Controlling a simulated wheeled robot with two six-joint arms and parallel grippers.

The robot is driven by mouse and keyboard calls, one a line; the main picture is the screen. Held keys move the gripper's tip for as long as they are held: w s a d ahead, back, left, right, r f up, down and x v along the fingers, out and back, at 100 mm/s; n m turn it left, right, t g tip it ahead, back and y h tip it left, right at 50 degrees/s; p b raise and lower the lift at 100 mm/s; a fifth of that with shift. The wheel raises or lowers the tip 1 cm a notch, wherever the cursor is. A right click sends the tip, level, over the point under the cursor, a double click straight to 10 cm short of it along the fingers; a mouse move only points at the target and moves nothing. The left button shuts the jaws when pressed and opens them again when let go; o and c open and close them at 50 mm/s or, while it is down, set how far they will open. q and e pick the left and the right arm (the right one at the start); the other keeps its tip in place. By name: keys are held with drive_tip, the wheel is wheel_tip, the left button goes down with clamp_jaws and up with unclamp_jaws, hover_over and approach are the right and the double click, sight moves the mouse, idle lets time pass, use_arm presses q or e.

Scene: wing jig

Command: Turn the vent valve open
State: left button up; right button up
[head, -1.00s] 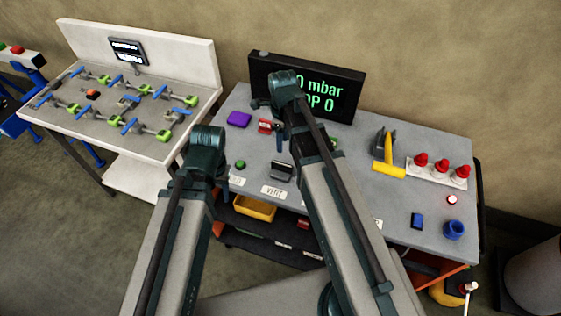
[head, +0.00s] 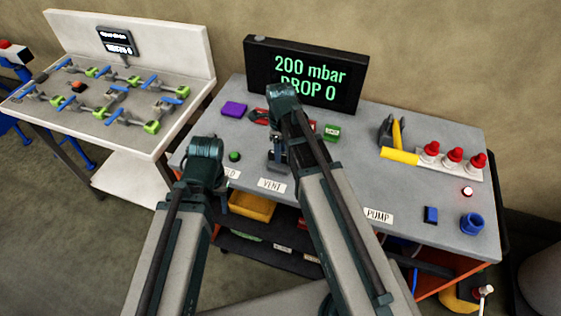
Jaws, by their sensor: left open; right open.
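The vent valve (head: 279,164) is a small dark fitting on the grey bench top, just behind the VENT label (head: 271,184). It is partly covered, so I cannot tell how its handle is turned. My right arm reaches over the bench. A dark part under its end, which looks like my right gripper (head: 277,143), is at or just above the valve. I cannot tell whether it touches the valve. My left arm ends to the left of the valve, near the bench's front left edge. Its gripper is hidden behind the arm.
A display (head: 307,80) at the back reads 200 mbar, DROP 0. A purple block (head: 233,109), a green button (head: 235,157), a yellow-handled tool (head: 399,156), red-topped fittings (head: 453,157) and a blue cup (head: 472,224) stand on the bench. A clamp table (head: 60,118) is at left.

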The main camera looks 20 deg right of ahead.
wheel_tip(320, 180, down, 2)
drive_tip(key=shift+f+b, duration=0.1)
drive_tip(key=shift+b, duration=0.45)
drive_tip(key=shift+c, duration=0.3)
clamp_jaws()
